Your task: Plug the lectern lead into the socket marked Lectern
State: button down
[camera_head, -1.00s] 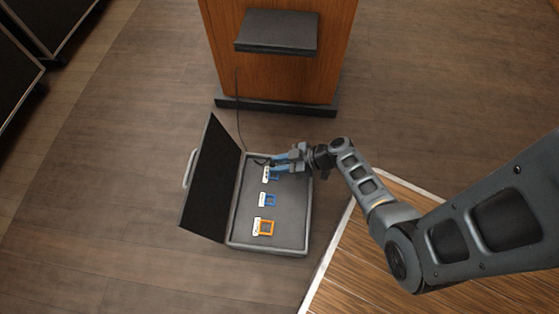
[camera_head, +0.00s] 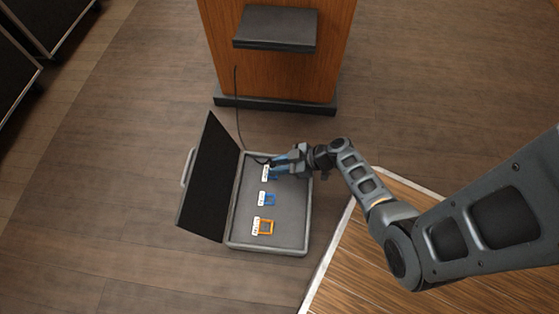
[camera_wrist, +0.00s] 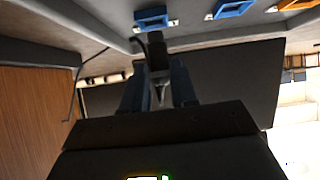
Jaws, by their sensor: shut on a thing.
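My gripper (camera_head: 277,163) is over the back end of the open case, shut on the black plug (camera_wrist: 156,52) of the lectern lead. The lead (camera_head: 238,125) runs from the lectern (camera_head: 270,75) down into the case, and also hangs at the left in the wrist view (camera_wrist: 74,90). The case floor holds two blue-framed sockets and one orange-framed socket (camera_head: 266,227). The back blue socket (camera_head: 273,175) is partly hidden under my gripper; the middle blue socket (camera_head: 269,199) is clear. In the wrist view the plug is apart from the blue frames. The white labels are too small to read.
The case (camera_head: 308,215) lies on the wooden floor with its dark lid (camera_head: 208,180) standing open at the left. A raised wooden platform (camera_head: 375,250) with a pale edge is at the right. Dark boxes (camera_head: 40,25) stand at the upper left. The case's front end has free room.

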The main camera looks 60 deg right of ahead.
jog(key=shift+f, duration=1.25)
dwell(1.9)
jog(key=c, duration=0.8)
grip_release()
jog(key=shift+r, duration=0.1)
jog(key=p+v, duration=0.2)
jog(key=v, duration=0.5)
jog(key=shift+r+p, duration=0.1)
jog(key=shift+p, duration=0.2)
jog(key=shift+s+d+r, duration=0.1)
jog(key=shift+s+r, duration=0.05)
jog(key=shift+s, duration=0.15)
